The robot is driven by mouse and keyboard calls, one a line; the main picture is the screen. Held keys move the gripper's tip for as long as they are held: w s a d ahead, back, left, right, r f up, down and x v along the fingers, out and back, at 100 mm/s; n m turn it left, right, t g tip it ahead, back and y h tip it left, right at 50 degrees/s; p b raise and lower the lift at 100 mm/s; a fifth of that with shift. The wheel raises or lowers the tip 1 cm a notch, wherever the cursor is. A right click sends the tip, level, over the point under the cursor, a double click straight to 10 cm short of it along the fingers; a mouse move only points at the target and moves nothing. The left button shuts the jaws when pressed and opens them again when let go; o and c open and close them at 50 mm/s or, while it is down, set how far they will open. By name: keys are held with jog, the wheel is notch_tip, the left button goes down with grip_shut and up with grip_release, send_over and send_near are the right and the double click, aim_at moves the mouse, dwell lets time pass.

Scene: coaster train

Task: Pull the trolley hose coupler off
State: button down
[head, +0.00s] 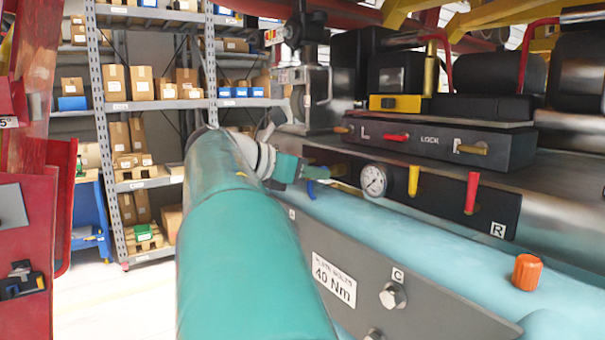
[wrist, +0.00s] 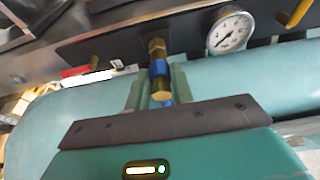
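The hose coupler (wrist: 158,68) is brass with a blue band. In the wrist view it points down from the dark panel, and part of a blue hose (wrist: 167,102) shows below it. My gripper (wrist: 158,85) has one green finger on each side of the coupler, close to it. I cannot tell whether the fingers touch it. In the head view my gripper (head: 304,170) is at the left end of the panel, left of the gauge. The coupler is mostly hidden there, and a curved blue hose piece (head: 311,190) hangs below the gripper.
A round white gauge (head: 374,180), a yellow lever (head: 413,180) and a red lever (head: 472,193) are right of my gripper. A pale blue train body lies below, with an orange knob (head: 527,272). Shelves with boxes (head: 142,83) stand behind at left.

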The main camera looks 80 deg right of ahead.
aim_at(307, 180)
jog(key=shift+w+a, duration=0.35)
jog(key=shift+a, duration=0.05)
dwell(0.5)
jog(key=shift+w+a, duration=1.65)
jog(key=shift+a, duration=0.25)
